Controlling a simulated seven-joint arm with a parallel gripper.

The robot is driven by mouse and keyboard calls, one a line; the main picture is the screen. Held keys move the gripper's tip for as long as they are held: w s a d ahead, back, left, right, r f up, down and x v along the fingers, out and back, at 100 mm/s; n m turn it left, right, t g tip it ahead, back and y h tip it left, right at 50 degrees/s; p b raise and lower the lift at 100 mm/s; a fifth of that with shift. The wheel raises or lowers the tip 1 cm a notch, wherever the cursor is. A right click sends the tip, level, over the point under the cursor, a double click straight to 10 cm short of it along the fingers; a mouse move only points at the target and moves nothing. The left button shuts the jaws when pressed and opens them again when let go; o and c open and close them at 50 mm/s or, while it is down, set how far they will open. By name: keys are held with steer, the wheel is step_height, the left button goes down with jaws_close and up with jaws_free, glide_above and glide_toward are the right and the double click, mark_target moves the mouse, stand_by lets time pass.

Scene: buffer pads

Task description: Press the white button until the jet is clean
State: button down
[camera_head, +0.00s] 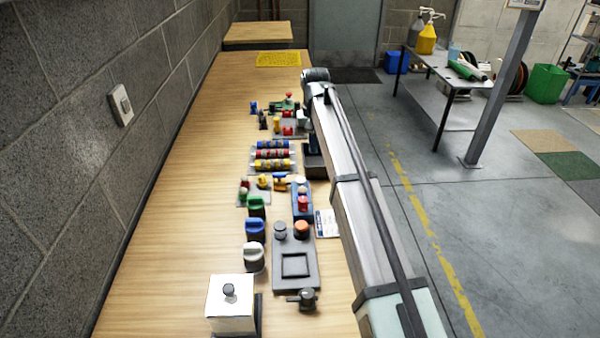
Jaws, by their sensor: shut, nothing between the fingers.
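A blue box (302,208) on the bench carries a pale, whitish round button (301,183) with a red one just in front of it. A white ribbed knob (254,256) stands nearer, left of a grey panel. I cannot tell for sure which is the task's white button. No jet can be made out; small fittings hide any nozzle or spray. My arm runs along the bench's right side to a joint at the far end. My gripper is not clearly visible; the arm seems to cover it.
The wooden bench (175,235) is clear on its left, beside a block wall with a white switch (122,104). A white box with a dark knob (231,304) is nearest. Blue and green knobs, coloured cylinders (272,155) and a grey panel (295,262) line the middle.

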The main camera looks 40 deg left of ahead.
mark_target(300, 179)
steer(key=s+a+r, duration=0.2)
steer(key=a, duration=0.1)
steer(key=shift+s+a+r, duration=0.2)
steer(key=shift+r, duration=0.2)
step_height(300, 179, down, 14)
steer(key=shift+w, duration=0.1)
stand_by(0.5)
steer(key=shift+f, duration=0.95)
step_height(300, 179, up, 14)
steer(key=shift+r, duration=0.15)
stand_by(0.4)
